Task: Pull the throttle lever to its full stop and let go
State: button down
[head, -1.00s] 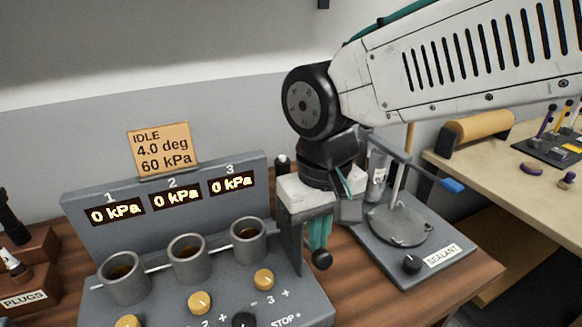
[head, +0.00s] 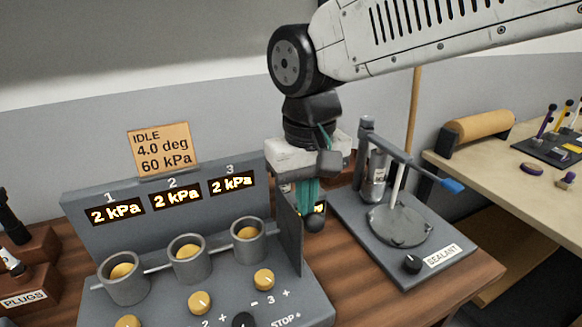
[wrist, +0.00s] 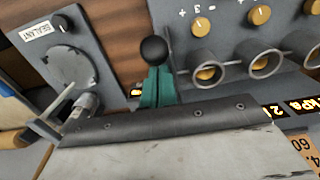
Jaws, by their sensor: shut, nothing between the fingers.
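The throttle lever's black ball knob (head: 314,223) is at the right side of the grey throttle bench (head: 90,228). My gripper (head: 308,203) is shut and empty, its teal fingers pointing down right at the knob. In the wrist view the fingers (wrist: 158,86) are directly beside the knob (wrist: 154,50); I cannot tell whether they touch. The lever's arm is mostly hidden by the gripper and the bench's side plate (head: 289,232). The three readouts (head: 177,197) each show 2 kPa. A card (head: 163,149) reads IDLE, 4.0 deg, 60 kPa.
Three grey cups (head: 188,260) with yellow discs inside and brass knobs (head: 264,280) are on the bench front. A sealant stand (head: 440,232) with a blue-tipped handle (head: 453,186) is close on the right. A plugs block (head: 28,275) is at the left.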

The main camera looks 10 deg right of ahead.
jog(key=shift+w+a+r, duration=0.2)
jog(key=shift+w+r, duration=0.05)
jog(key=shift+w, duration=0.5)
jog(key=shift+w+a+r, duration=0.2)
jog(key=shift+w, duration=0.5)
jog(key=shift+w+a+r, duration=0.2)
jog(key=shift+w+r, duration=0.05)
jog(key=shift+w, duration=0.5)
jog(key=w, duration=0.2)
jog(key=w+a, duration=0.1)
jog(key=w, duration=0.1)
jog(key=shift+a, duration=0.1)
notch_tip(320, 180, up, 7)
